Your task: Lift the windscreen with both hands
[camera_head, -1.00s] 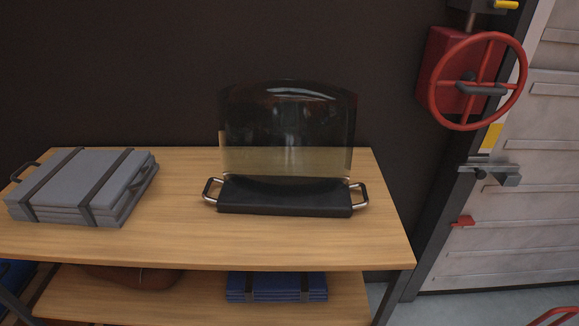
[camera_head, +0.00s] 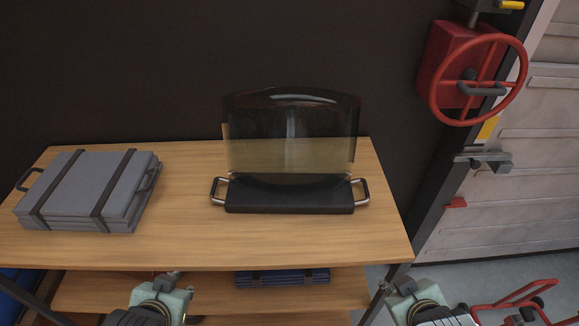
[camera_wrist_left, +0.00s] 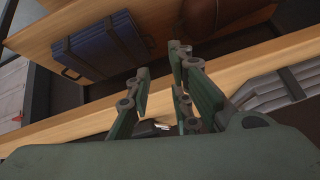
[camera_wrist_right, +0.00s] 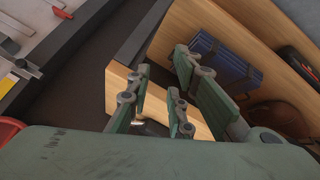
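The windscreen (camera_head: 290,137) is a clear, smoke-tinted curved panel standing upright in a black base (camera_head: 290,197) on the wooden shelf top. The base has a metal handle at its left end (camera_head: 217,191) and another at its right end (camera_head: 362,192). My left gripper (camera_wrist_left: 163,82) is open and empty, low in front of the shelf. My right gripper (camera_wrist_right: 163,88) is open and empty, near the shelf's front right corner. Both are apart from the windscreen and its handles. In the head view my arms show only at the bottom edge, with the fingers mostly unclear.
A grey strapped case (camera_head: 88,190) lies at the left of the shelf top (camera_head: 200,245). A blue strapped case (camera_head: 282,277) lies on the lower shelf. A red handwheel (camera_head: 478,80) is on the right. The shelf top in front of the base is clear.

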